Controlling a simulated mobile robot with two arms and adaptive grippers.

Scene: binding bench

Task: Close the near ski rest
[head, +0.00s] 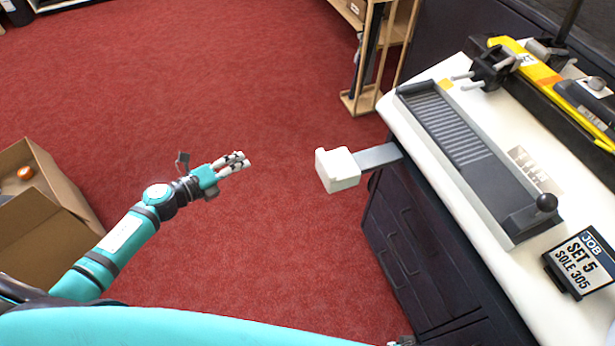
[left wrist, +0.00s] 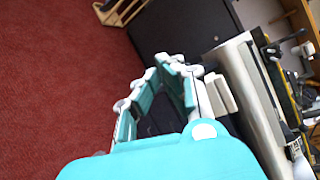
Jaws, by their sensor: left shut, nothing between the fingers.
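The near ski rest (head: 338,170) is a white padded block on a flat grey arm (head: 378,156). It sticks out from the bench's left side, over the red floor. My left gripper (head: 243,161) is to the left of the rest, apart from it, with its fingers pointing toward it. It is shut and empty. In the left wrist view my left gripper (left wrist: 160,80) shows with a white block, which looks like the rest (left wrist: 221,93), just right of its fingers. A small pale tip at the head view's bottom edge may be my right gripper (head: 402,341); its state cannot be told.
The white bench top (head: 410,115) carries a grey ribbed slide with a black knob, a yellow ski (head: 525,62) in clamps and a job sign (head: 583,262). Dark drawers stand below. A cardboard box (head: 60,190) is at left, a wooden rack (head: 360,100) behind. Red floor between is clear.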

